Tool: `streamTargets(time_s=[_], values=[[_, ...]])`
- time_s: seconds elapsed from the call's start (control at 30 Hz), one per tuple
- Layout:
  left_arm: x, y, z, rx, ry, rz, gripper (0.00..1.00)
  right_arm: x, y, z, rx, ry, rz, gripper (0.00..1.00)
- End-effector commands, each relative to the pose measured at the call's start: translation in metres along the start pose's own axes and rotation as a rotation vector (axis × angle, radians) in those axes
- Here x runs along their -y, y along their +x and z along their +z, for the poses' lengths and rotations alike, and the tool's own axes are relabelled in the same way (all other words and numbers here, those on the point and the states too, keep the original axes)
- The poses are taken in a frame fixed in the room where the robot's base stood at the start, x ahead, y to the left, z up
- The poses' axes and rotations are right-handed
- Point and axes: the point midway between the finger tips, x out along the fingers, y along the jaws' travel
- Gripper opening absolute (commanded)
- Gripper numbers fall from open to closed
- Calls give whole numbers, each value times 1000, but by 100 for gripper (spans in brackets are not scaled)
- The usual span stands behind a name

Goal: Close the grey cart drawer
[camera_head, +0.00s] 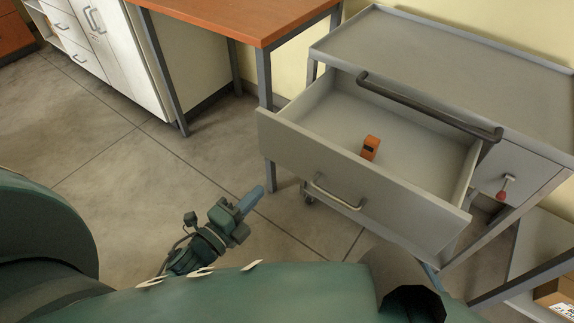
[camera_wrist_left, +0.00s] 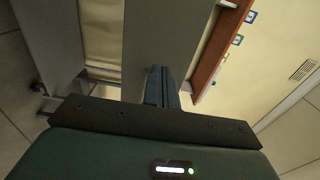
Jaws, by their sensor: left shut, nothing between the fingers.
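The grey cart (camera_head: 470,70) stands at the right in the head view. Its drawer (camera_head: 360,180) is pulled well out, with a silver handle (camera_head: 338,192) on the front panel. A small orange object (camera_head: 370,148) lies inside the drawer. My left gripper (camera_head: 250,199) is in front of and to the left of the drawer, apart from it, above the floor. Its fingers are shut with nothing between them. In the left wrist view the shut fingers (camera_wrist_left: 161,88) point towards grey panels and an orange-topped table edge. My right gripper is not in view.
A table with an orange-brown top (camera_head: 245,15) stands left of the cart. White cabinets (camera_head: 105,45) are at the back left. A dark push bar (camera_head: 430,105) crosses above the drawer. A cardboard box (camera_head: 555,298) sits low at the right. The floor at left is clear.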

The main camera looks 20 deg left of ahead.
Motion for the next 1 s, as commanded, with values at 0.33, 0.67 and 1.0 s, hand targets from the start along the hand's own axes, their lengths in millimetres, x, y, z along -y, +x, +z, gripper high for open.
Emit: streamTargets(time_s=[0.33, 0.67, 1.0], values=[[1, 76, 0, 1, -2, -2, 0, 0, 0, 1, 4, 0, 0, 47], [0, 116, 1, 2, -4, 2, 0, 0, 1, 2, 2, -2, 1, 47], [0, 119, 0, 2, -5, 2, 0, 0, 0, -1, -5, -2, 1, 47]])
